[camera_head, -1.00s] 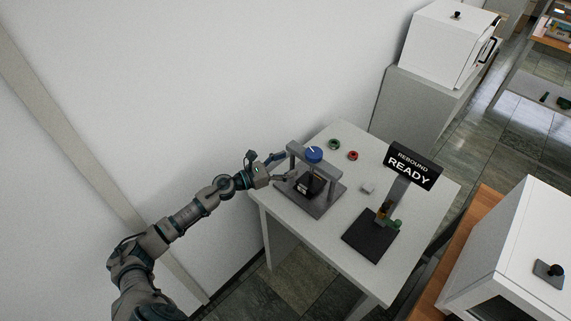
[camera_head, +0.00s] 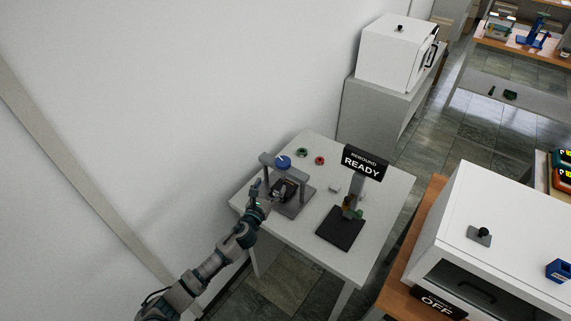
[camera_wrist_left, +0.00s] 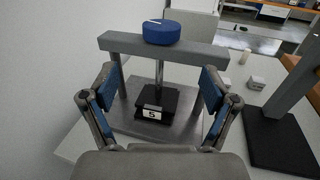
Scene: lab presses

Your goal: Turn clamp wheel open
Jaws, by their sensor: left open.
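The blue clamp wheel (camera_head: 283,162) with a white mark sits on top of a grey press frame (camera_head: 266,160). In the left wrist view the wheel (camera_wrist_left: 162,32) is at top centre, above the crossbar (camera_wrist_left: 120,42) and a vertical screw. A black block labelled 5 (camera_wrist_left: 153,112) lies under the screw on the grey base plate (camera_wrist_left: 185,130). My left gripper (camera_head: 267,192) is in front of the press. In the wrist view its fingers (camera_wrist_left: 156,85) are spread wide, with nothing between the pads; the wheel is beyond and above them. My right gripper is not in view.
A rebound device with a READY sign (camera_head: 363,163) stands right of the press on the white table (camera_head: 290,238). Green (camera_head: 302,153) and red (camera_head: 320,160) rings and a small white block (camera_head: 334,188) lie nearby. The wall is close on the left.

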